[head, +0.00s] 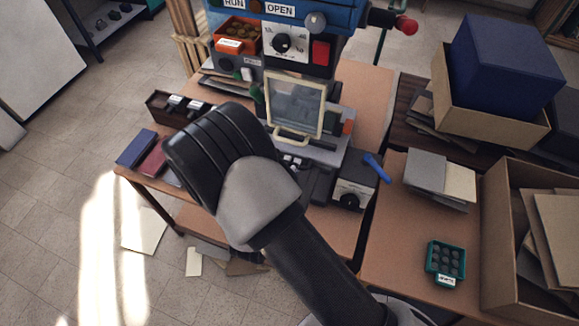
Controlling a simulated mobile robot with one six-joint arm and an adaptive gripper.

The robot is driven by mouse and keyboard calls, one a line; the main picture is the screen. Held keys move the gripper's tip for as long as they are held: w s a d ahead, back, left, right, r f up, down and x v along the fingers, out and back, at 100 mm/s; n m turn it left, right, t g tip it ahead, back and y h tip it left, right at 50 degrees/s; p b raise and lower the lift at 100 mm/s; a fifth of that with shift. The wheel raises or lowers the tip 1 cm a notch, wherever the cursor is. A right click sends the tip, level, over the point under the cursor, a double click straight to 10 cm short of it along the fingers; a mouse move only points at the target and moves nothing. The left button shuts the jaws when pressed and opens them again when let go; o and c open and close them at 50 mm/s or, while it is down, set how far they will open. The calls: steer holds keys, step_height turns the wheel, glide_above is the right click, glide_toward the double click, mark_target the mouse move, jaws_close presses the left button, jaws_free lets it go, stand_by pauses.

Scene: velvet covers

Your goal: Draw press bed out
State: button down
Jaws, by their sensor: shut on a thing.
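The press (285,45) stands on a brown table, with a blue top marked RUN and OPEN. Under its head is a clear window guard in a cream frame (323,108), with a cream handle bar (297,136) at its lower edge. A grey bed-like part (328,152) shows below the guard. My bent arm covers the area in front and to the left of it. I cannot make out my gripper; it seems hidden behind my arm. Whether it touches the bed is hidden too. Small dark and pale parts by my arm are too small to identify.
A white dial box (352,192) and a blue-handled tool (376,167) sit right of the press. Blue and maroon books (137,147) lie at the left table edge. A green tray (445,262) and cardboard box (497,245) stand at right. Left floor is mostly clear.

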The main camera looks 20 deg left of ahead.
steer(key=shift+s, duration=0.1)
steer(key=f+p+v, duration=0.2)
steer(key=v, duration=0.8)
steer(key=s+f+p+v, duration=0.1)
steer(key=f+p+v, duration=0.1)
steer(key=v, duration=0.9)
steer(key=shift+s+f, duration=0.2)
steer(key=c, duration=2.1)
jaws_free()
steer(key=shift+o, duration=1.4)
steer(key=shift+s, duration=0.3)
steer(key=shift+o, duration=0.8)
steer(key=shift+w, duration=0.15)
